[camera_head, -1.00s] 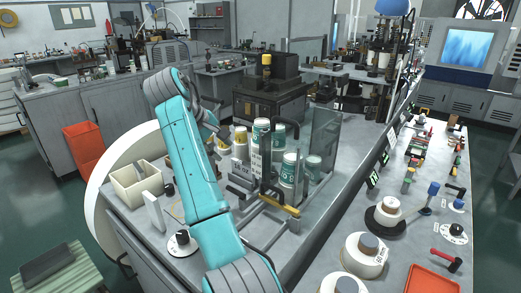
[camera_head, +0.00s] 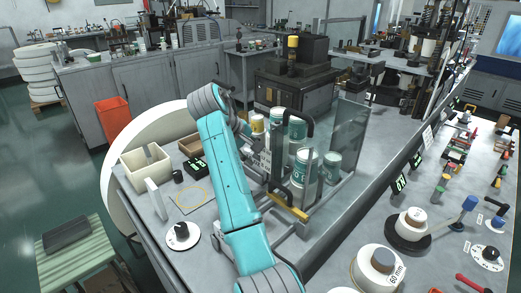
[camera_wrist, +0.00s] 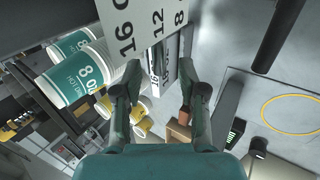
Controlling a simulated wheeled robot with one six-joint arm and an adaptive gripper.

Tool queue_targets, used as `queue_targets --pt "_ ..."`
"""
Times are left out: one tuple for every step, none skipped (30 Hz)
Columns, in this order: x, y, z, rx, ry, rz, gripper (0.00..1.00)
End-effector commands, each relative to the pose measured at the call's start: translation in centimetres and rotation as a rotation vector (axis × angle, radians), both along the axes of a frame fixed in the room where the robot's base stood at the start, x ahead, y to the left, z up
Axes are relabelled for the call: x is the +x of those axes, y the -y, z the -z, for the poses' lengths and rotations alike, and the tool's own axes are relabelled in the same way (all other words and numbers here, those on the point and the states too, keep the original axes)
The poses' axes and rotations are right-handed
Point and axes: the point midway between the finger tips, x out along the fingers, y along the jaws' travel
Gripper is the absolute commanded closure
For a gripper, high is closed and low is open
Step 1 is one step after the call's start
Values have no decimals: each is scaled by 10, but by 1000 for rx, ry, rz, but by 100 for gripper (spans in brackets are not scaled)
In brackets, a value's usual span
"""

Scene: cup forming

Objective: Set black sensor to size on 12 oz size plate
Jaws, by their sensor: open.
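A white size plate with black marks (camera_wrist: 128,35) shows in the wrist view, reading 16, 12 and 8. Narrow labelled plates (camera_wrist: 160,72) lie beyond and between my fingers. My gripper (camera_wrist: 158,80) is open, its two fingers apart on either side of these plates; I cannot tell whether it touches them.
A yellow ring outline (camera_head: 194,199), digital readout (camera_head: 196,164) and cream bin (camera_head: 146,168) are left of my arm.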

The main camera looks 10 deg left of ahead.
Motion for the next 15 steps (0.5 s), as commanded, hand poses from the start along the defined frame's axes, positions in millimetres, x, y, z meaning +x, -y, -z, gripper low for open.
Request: queue_targets --pt "-1 -1 3 0 0 -1 59" --pt "-1 -1 4 0 0 -1 59" --pt "-1 -1 5 0 0 -1 59" --pt "-1 -1 5 0 0 -1 59" --pt "-1 -1 6 0 0 -1 59" --pt "-1 -1 6 0 0 -1 59" --pt "-1 -1 6 0 0 -1 59" --pt "-1 -1 6 0 0 -1 59" --pt "-1 -1 6 0 0 -1 59" --pt "-1 -1 6 0 0 -1 59" --pt "-1 -1 6 0 0 -1 59" --pt "-1 -1 6 0 0 -1 61" --pt "-1 -1 6 0 0 -1 69" --pt "-1 -1 6 0 0 -1 76" --pt "-1 -1 6 0 0 -1 86"
